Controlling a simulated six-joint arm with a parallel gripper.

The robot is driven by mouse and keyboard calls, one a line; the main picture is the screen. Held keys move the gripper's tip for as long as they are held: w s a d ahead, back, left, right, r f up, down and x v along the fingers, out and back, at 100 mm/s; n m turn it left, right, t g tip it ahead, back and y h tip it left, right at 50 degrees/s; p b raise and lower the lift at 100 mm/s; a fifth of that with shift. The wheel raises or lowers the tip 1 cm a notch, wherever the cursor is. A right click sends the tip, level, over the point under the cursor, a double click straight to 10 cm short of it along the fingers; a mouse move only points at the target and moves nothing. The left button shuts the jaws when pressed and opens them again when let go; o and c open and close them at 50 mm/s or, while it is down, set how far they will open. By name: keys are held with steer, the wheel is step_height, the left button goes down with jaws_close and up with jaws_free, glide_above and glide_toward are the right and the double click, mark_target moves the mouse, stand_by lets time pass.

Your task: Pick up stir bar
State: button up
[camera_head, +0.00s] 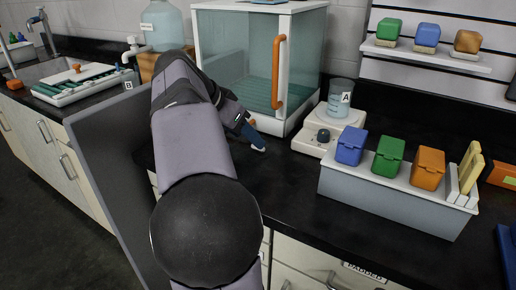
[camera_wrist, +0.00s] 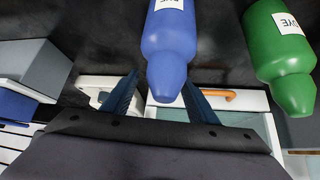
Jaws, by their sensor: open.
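I cannot make out a stir bar in either view. A clear beaker marked A (camera_head: 341,98) with bluish contents stands on a white stirrer plate (camera_head: 318,138) with a dark knob, right of the glass-fronted cabinet. My gripper (camera_head: 250,138) is in front of the cabinet, left of the stirrer plate, largely hidden by my arm in the head view. In the wrist view its two dark blue fingers (camera_wrist: 161,80) stand apart. A blue dye bottle (camera_wrist: 168,45) shows between them, and I cannot tell whether they touch it.
A green dye bottle (camera_wrist: 282,50) is beside the blue one. The cabinet (camera_head: 235,60) has an orange handle (camera_head: 279,72). A grey rack (camera_head: 390,200) with blue, green and orange boxes stands at front right. Bare black counter (camera_head: 285,185) lies before the stirrer plate.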

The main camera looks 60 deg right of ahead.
mark_target(253, 154)
steer(key=shift+b+x, duration=0.3)
steer(key=shift+x, duration=2.1)
steer(key=shift+s, duration=0.15)
steer(key=c, duration=1.1)
